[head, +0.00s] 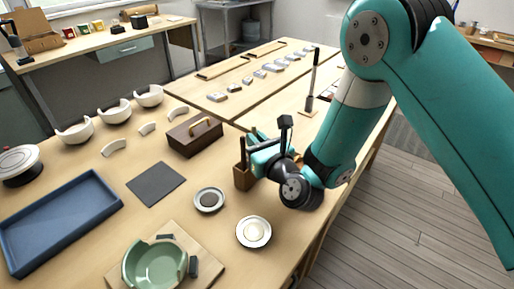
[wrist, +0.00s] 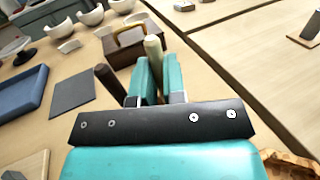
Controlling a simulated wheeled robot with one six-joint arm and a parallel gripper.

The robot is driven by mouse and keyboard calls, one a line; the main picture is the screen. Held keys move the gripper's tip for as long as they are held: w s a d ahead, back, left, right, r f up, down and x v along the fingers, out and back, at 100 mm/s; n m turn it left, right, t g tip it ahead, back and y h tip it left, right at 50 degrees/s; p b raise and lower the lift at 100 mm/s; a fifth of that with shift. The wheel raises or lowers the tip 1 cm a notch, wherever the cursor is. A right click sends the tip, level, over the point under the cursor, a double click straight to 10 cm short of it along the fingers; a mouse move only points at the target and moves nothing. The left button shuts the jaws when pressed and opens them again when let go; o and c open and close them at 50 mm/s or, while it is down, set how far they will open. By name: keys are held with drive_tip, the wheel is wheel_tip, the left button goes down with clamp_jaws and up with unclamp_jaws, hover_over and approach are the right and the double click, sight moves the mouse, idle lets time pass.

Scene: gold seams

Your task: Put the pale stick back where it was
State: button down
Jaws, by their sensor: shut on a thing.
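The pale stick (wrist: 153,46) stands roughly upright between the teal fingers of my gripper (wrist: 156,68) in the wrist view. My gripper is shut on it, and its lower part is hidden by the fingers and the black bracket. In the head view my gripper (head: 259,143) is at the wooden holder (head: 243,179), close over its right side. A dark stick (head: 242,152) rises from the holder; it also shows in the wrist view (wrist: 109,82), left of the fingers. I cannot tell whether the pale stick's lower end is inside the holder.
A brown box with a brass handle (head: 194,136) stands just behind the holder. A small dark dish (head: 209,200), a pale dish (head: 254,232) and a green broken bowl (head: 155,266) lie in front. A dark mat (head: 156,184) and blue tray (head: 62,226) are at left.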

drive_tip(key=shift+f, duration=0.2)
drive_tip(key=shift+f, duration=0.1)
drive_tip(key=c, duration=1.2)
unclamp_jaws()
drive_tip(key=shift+r, duration=0.25)
drive_tip(key=p+v, duration=0.1)
drive_tip(key=v, duration=1.1)
